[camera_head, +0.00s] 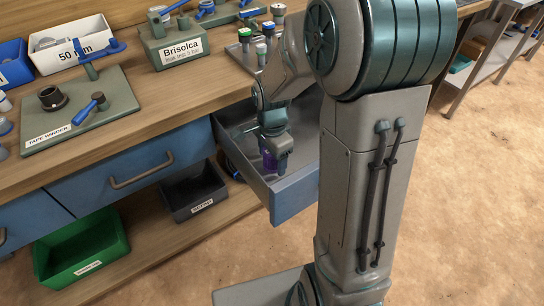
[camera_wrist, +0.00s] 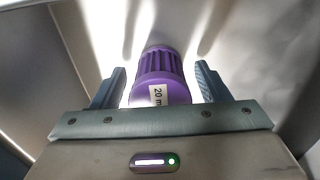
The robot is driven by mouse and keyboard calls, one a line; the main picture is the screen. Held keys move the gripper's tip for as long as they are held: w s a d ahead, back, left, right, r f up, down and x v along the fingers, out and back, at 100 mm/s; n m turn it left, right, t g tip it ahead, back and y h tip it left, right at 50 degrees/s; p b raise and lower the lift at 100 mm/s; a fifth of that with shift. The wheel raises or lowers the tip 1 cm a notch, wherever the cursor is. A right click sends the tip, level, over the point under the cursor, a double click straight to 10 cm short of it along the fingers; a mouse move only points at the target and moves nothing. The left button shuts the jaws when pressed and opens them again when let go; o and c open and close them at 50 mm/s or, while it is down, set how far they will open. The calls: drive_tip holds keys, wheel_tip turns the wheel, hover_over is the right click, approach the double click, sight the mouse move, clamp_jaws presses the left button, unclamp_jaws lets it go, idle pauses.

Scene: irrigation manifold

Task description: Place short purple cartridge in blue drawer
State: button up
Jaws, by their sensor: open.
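The short purple cartridge (camera_wrist: 160,75) has a ribbed top and a white label reading "20 m". In the wrist view it stands between the two spread fingers of my gripper (camera_wrist: 160,88), with a gap on each side. In the head view the purple cartridge (camera_head: 269,160) shows beside my gripper (camera_head: 276,158), low inside the open blue drawer (camera_head: 296,194). My gripper is open and its fingers are apart from the cartridge. The cartridge's base is hidden in both views.
The workbench above carries a tape winder board (camera_head: 80,110), a Brisolca block (camera_head: 180,45) and a rack with coloured caps (camera_head: 245,58). A closed blue drawer (camera_head: 130,165) is to the left. A green bin (camera_head: 85,250) and a dark bin (camera_head: 195,195) sit on the shelf below.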

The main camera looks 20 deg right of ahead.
wheel_tip(320, 180, up, 12)
drive_tip(key=shift+f+p, duration=0.2)
drive_tip(key=shift+p, duration=1)
